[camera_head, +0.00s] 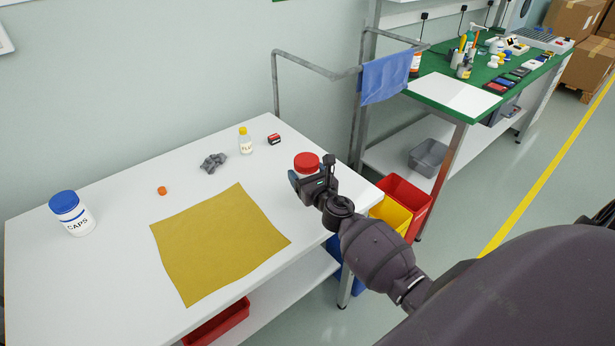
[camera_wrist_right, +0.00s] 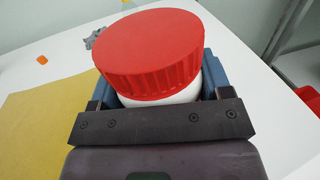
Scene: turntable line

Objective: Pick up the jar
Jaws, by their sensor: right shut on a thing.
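A white jar with a ribbed red lid (camera_head: 306,161) is at the right end of the white table in the head view. In the right wrist view, the red lid (camera_wrist_right: 150,45) fills the upper middle, with a strip of white body below it. My right gripper (camera_head: 309,180) is shut on this jar, with its blue-grey fingers on either side of the body (camera_wrist_right: 158,88). The jar looks upright. I cannot tell whether its base touches the table. A second white jar with a blue lid (camera_head: 72,215), marked CAPS, stands at the table's left. My left gripper is not in view.
The white table (camera_head: 120,285) carries a mustard cloth (camera_head: 220,245), an orange cap (camera_head: 162,190), a grey crumpled thing (camera_head: 213,162), a yellow-capped bottle (camera_head: 246,142) and a small red-black block (camera_head: 274,139). Red and yellow bins (camera_head: 405,205) stand beyond the right edge.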

